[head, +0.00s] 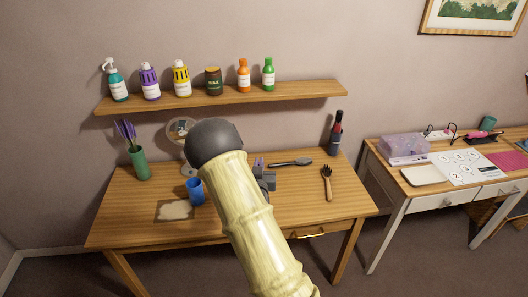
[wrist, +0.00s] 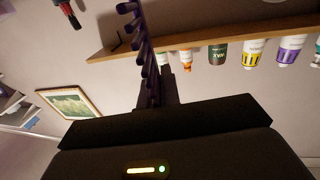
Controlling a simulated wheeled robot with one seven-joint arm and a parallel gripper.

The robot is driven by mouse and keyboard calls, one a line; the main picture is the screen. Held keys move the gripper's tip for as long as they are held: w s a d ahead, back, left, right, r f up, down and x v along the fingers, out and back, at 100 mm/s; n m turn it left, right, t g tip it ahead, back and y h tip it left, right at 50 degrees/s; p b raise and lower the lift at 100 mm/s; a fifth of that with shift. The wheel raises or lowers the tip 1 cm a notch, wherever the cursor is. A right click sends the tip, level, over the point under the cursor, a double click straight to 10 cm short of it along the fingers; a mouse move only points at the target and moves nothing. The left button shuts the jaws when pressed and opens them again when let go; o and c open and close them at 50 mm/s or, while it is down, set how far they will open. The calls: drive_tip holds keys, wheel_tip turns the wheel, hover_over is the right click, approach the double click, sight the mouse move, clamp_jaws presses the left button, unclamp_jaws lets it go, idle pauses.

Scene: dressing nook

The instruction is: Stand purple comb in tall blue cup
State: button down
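The purple comb (wrist: 149,58) is in my gripper (wrist: 165,95), its teeth showing in the wrist view and its lower end hidden between the dark fingers. In the head view a small purple bit of the comb (head: 258,162) shows just above my gripper (head: 266,180), which is mostly hidden behind my arm. The blue cup (head: 195,191) stands upright on the wooden table, left of my arm and apart from the gripper. The cup's inside is too small to make out.
A green vase (head: 140,164) with purple stems, a round mirror (head: 183,130), a beige-patched mat (head: 174,210), a dark brush (head: 290,162), a wooden fork-like tool (head: 327,183) and a dark bottle (head: 336,135) are on the table. A shelf (head: 220,97) with several bottles hangs above.

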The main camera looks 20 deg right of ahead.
drive_tip(key=s+a+f+n+t+y, duration=0.1)
drive_tip(key=s+a+f+n+y, duration=0.1)
drive_tip(key=a+f+y, duration=0.2)
drive_tip(key=s+a+f+n+y, duration=0.2)
drive_tip(key=a+f, duration=0.8)
drive_tip(key=f, duration=0.7)
drive_tip(key=shift+a+f+n+t+y, duration=0.4)
drive_tip(key=shift+n+y, duration=0.4)
drive_tip(key=shift+y, duration=0.3)
drive_tip(key=shift+r, duration=0.1)
drive_tip(key=shift+w+r, duration=0.1)
drive_tip(key=shift+r, duration=0.3)
drive_tip(key=shift+d, duration=0.1)
